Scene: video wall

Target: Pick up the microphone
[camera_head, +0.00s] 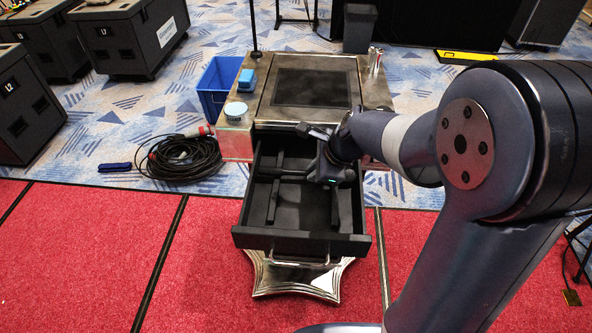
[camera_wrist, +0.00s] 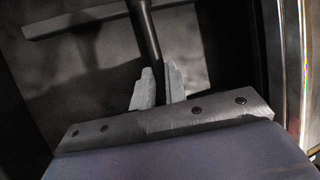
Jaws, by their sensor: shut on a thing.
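A slim dark rod (camera_wrist: 147,35), which I take to be the microphone, runs up from between my two grey fingertips in the wrist view. My gripper (camera_wrist: 160,84) is shut on it. In the head view my gripper (camera_head: 320,176) is down inside the open black drawer (camera_head: 300,243), toward its right side. A dark rod (camera_head: 279,173) lies crosswise in the drawer just left of the gripper. The gripper hides part of what it holds, and the dark tones make the microphone's head hard to tell.
The drawer belongs to a low metal-edged table (camera_head: 260,90) bearing a blue block (camera_head: 246,80), a round tub (camera_head: 236,112) and small cans (camera_head: 375,58). A blue bin (camera_head: 217,85) and a coiled black cable (camera_head: 182,157) are at left. Red carpet lies in front.

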